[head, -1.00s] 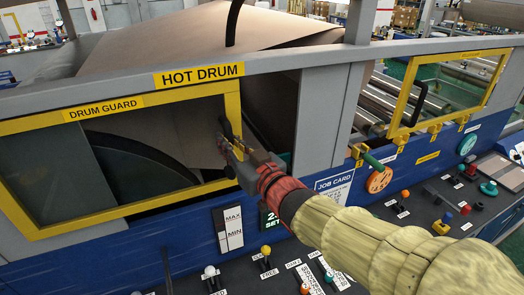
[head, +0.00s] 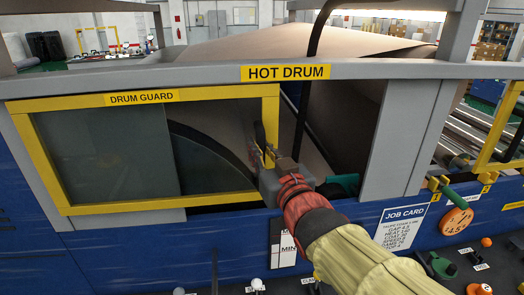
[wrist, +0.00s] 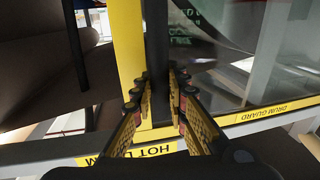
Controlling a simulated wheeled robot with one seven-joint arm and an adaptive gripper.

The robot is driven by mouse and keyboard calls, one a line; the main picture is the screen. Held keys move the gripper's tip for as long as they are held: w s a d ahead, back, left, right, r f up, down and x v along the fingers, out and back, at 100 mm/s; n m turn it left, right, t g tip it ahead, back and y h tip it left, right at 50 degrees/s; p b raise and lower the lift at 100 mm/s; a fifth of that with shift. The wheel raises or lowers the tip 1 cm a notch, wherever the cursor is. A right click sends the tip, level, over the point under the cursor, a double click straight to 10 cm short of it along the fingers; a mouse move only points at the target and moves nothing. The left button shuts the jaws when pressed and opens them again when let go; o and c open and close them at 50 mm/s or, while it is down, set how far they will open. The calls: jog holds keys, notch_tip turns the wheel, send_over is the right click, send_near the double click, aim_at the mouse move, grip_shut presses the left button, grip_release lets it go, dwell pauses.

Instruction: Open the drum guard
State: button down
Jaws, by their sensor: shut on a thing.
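The drum guard (head: 272,112) is a yellow-framed clear panel on the left of the machine front, under the grey rail. It stands partly slid to the left, with a gap between its right edge and the grey post. My gripper (head: 266,160) is at that right edge, shut on the guard's dark upright handle (head: 259,138). In the wrist view, the handle (wrist: 158,55) passes between the fingers (wrist: 156,97), beside the yellow frame upright (wrist: 129,50). My fingers hide the handle's lower part there.
The HOT DRUM label (head: 288,73) is on the rail above. A grey post (head: 408,140) bounds the gap on the right. A teal part (head: 345,182) shows behind my wrist. An orange dial (head: 456,222) and a control panel (head: 460,272) lie at lower right.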

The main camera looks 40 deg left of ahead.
jog(key=c, duration=1.8)
grip_release()
jog(key=shift+o, duration=0.2)
jog(key=v, duration=1.2)
